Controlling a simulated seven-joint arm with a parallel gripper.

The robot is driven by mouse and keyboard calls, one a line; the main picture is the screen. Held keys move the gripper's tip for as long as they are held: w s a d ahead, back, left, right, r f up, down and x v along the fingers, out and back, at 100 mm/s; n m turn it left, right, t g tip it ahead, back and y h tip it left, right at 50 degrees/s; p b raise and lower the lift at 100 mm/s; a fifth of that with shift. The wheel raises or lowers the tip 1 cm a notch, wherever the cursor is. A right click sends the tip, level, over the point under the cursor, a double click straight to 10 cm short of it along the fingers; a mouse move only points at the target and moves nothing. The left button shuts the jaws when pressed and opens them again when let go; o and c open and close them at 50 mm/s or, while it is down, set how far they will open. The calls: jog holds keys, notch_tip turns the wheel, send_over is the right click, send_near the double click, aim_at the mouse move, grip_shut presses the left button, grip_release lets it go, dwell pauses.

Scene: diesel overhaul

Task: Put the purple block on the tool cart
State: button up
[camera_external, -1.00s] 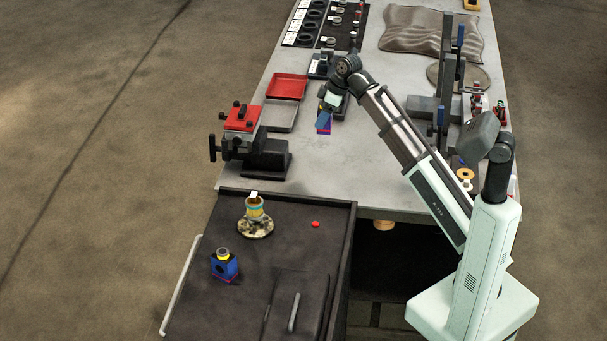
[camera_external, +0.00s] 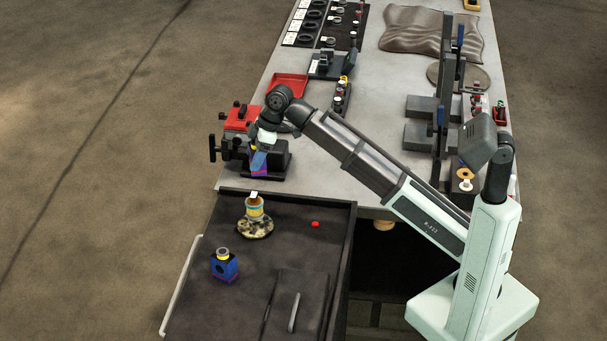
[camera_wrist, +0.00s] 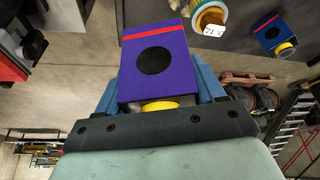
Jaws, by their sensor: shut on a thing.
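The purple block (camera_wrist: 157,75) has a red stripe, a black round spot and a yellow ring at its near end in the wrist view. My gripper (camera_external: 259,160) is shut on it, with blue fingers on both sides. In the external view the block (camera_external: 259,171) shows small below the fingers, in front of the vise near the bench's front edge. It is partly hidden by the fingers. The tool cart (camera_external: 290,250) has a dark top and stands in front of the bench, left of my base.
On the cart are a similar blue block (camera_external: 224,266), a yellow-teal cylinder (camera_external: 254,208) on a round mottled plate (camera_external: 256,229), and a red piece (camera_external: 315,224). The cart top between them and its right edge is partly clear.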

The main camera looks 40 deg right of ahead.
jog(key=s+a+n+g, duration=0.1)
jog(key=s+a, duration=0.5)
jog(key=a, duration=0.4)
jog(key=s+a+n, duration=0.2)
jog(key=s+a, duration=0.4)
jog(key=a, duration=0.3)
jog(key=n, duration=0.2)
send_over(214, 309)
notch_tip(214, 309, down, 4)
jog(key=shift+g, duration=0.4)
jog(key=shift+w+f, duration=0.1)
jog(key=shift+f, duration=5.5)
jog(key=shift+f, duration=0.1)
jog(key=o, duration=1.4)
jog(key=v, duration=1.2)
jog(key=shift+d, duration=0.25)
